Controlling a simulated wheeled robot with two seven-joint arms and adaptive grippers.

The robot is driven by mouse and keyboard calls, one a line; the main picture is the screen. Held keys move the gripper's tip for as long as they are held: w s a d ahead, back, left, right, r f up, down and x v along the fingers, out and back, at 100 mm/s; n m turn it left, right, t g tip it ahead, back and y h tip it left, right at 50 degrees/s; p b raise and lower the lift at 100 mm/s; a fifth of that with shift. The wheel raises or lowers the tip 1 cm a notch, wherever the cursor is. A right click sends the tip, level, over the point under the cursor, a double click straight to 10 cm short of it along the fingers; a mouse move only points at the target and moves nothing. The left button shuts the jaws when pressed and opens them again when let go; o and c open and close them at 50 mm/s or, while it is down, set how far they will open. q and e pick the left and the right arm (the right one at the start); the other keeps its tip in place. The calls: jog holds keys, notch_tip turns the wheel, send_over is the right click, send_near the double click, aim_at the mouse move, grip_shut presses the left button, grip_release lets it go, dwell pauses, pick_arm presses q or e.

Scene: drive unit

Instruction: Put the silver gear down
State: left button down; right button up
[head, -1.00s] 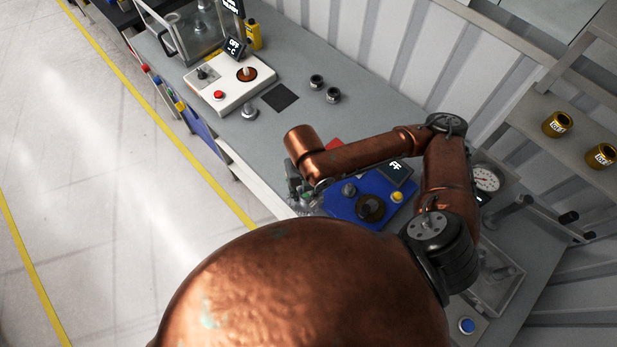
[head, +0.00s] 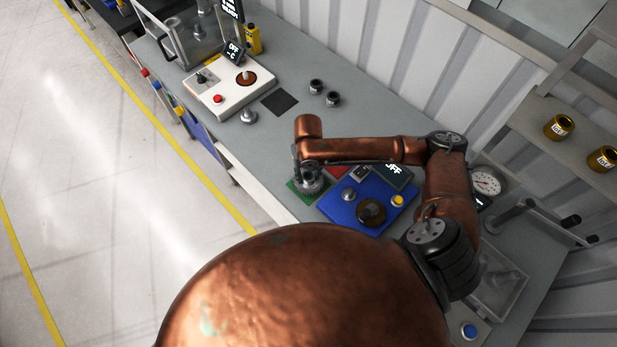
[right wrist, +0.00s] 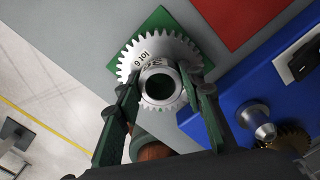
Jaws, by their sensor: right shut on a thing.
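The silver gear (right wrist: 140,62), toothed with a raised hub, is in the right wrist view. My right gripper (right wrist: 163,92) is shut on its hub, one finger on each side. A green square pad (right wrist: 155,20) shows behind the gear, with its corners sticking out. In the head view my right gripper (head: 308,181) holds the gear (head: 312,189) over the green pad (head: 296,193), near the bench's front edge. I cannot tell whether the gear touches the pad. My left gripper is not in view.
A blue unit (head: 345,207) with a metal peg and a brown gear stands right beside the green pad. A red pad (right wrist: 235,18) lies beyond. A white unit (head: 228,98), a dark pad (head: 280,99) and two small dark-and-silver parts (head: 324,92) are farther along the grey bench.

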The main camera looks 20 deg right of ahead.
jog(key=shift+f, duration=1)
jog(key=o, duration=1.1)
jog(key=shift+f, duration=0.15)
notch_tip(320, 180, up, 12)
jog(key=shift+r, duration=0.15)
notch_tip(320, 180, down, 12)
jog(key=shift+s+f, duration=0.1)
jog(key=shift+s, duration=0.05)
notch_tip(320, 180, up, 3)
jog(key=shift+f, duration=0.2)
jog(key=shift+a+r, duration=0.1)
jog(key=shift+r, duration=0.3)
